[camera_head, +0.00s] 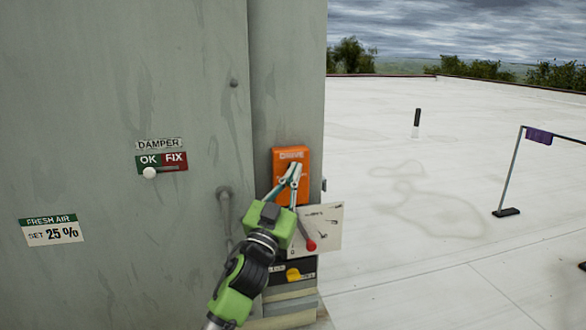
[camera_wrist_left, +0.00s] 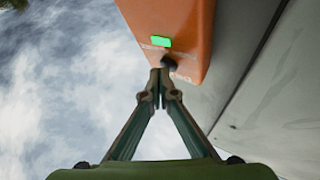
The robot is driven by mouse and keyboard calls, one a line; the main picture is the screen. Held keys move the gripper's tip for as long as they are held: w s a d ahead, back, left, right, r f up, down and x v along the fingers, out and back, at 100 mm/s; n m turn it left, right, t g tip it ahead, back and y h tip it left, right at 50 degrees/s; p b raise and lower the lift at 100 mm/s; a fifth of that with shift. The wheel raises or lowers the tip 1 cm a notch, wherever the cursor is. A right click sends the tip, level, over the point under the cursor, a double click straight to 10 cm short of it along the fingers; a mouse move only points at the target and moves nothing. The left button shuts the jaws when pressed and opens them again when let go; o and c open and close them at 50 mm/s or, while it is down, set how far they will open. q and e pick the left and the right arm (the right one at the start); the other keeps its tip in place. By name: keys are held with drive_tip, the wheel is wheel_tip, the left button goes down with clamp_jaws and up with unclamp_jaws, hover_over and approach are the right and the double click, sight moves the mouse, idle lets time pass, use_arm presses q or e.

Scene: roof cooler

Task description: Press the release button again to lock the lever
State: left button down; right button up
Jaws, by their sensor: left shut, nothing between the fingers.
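An orange box (camera_head: 290,155) is mounted on the grey cabinet's narrow face. In the left wrist view the orange box (camera_wrist_left: 185,25) shows a lit green indicator (camera_wrist_left: 160,42) and a dark round button (camera_wrist_left: 169,64) near its lower edge. My left gripper (camera_head: 294,172) is shut and empty, in front of the box. In the wrist view its fingertips (camera_wrist_left: 160,78) are right at the dark button; I cannot tell whether they touch it. A lever with a red tip (camera_head: 311,245) slants over a pale plate (camera_head: 328,222) below the box, partly hidden by my gripper. My right gripper is not in view.
A yellow knob (camera_head: 293,275) sits below the lever. The cabinet (camera_head: 90,100) carries a damper sign (camera_head: 161,162) with a white knob and a fresh air label (camera_head: 51,231). A grey handle (camera_head: 224,205) stands near my arm.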

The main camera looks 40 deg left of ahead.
use_arm(q)
drive_tip(key=shift+w+a, duration=0.1)
idle(0.4)
drive_tip(key=shift+s+d, duration=0.4)
drive_tip(key=shift+d, duration=0.05)
drive_tip(key=s+d, duration=0.4)
drive_tip(key=shift+d+p, duration=0.3)
drive_tip(key=shift+p, duration=0.05)
drive_tip(key=shift+w+f, duration=0.1)
idle(0.6)
